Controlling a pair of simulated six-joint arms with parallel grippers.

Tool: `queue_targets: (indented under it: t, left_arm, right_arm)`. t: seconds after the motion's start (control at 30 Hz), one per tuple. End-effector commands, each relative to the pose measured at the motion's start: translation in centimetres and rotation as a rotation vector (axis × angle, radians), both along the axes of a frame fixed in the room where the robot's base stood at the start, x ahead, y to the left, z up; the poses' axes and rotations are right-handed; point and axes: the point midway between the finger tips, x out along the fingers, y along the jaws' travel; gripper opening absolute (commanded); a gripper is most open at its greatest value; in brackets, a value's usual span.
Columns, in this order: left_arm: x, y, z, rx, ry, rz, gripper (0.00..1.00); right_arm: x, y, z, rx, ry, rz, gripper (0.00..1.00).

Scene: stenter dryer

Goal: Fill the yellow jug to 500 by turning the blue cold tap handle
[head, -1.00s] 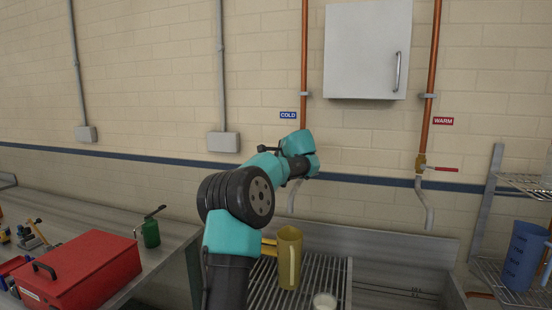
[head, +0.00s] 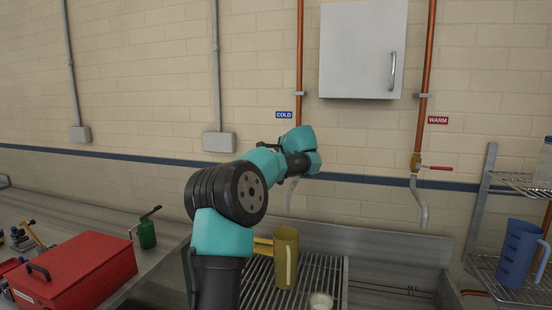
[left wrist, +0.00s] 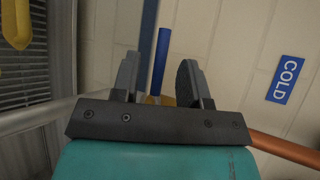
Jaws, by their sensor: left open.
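The blue cold tap handle (left wrist: 161,62) shows in the left wrist view as an upright blue bar between the fingers of my left gripper (left wrist: 159,72). The fingers are apart, with a gap visible on both sides of the bar. In the head view my wrist hides the cold tap's handle and the gripper's fingertips. The cold spout (head: 290,195) hangs below my wrist. The yellow jug (head: 286,262) stands upright on the sink grate, roughly under that spout. Its fill level cannot be seen. My right gripper is not in view.
The warm tap (head: 417,163) with a red handle is to the right. A grey cabinet (head: 362,50) hangs above. A red toolbox (head: 75,269) and green oil can (head: 147,233) are left; a blue jug (head: 518,252) is right.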

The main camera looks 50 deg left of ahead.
Motion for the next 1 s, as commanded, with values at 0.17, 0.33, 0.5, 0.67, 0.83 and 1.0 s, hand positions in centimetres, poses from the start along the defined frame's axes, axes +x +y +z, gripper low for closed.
queue_targets:
  t: [0.17,0.33,0.5,0.67,0.83,1.0]
  left_arm:
    - [-0.6,-3.2,1.7,0.000,-0.001,-0.004,0.41]
    - [-1.2,-6.0,3.2,0.000,-0.002,-0.003,0.41]
    - [-1.8,-8.8,4.6,0.000,-0.002,-0.003,0.41]
    - [-2.2,-10.9,5.7,0.000,-0.001,-0.003,0.41]
    - [-2.5,-12.0,6.2,0.000,0.000,-0.001,0.41]
    - [-2.6,-12.1,6.3,0.000,0.001,-0.001,0.41]
  right_arm:
    - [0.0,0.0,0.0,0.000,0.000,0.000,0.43]
    - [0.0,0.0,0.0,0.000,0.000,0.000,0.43]
    - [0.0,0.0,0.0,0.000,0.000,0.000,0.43]
    - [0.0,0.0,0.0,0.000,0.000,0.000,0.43]
    - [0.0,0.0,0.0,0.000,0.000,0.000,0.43]
    - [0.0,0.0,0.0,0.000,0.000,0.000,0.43]
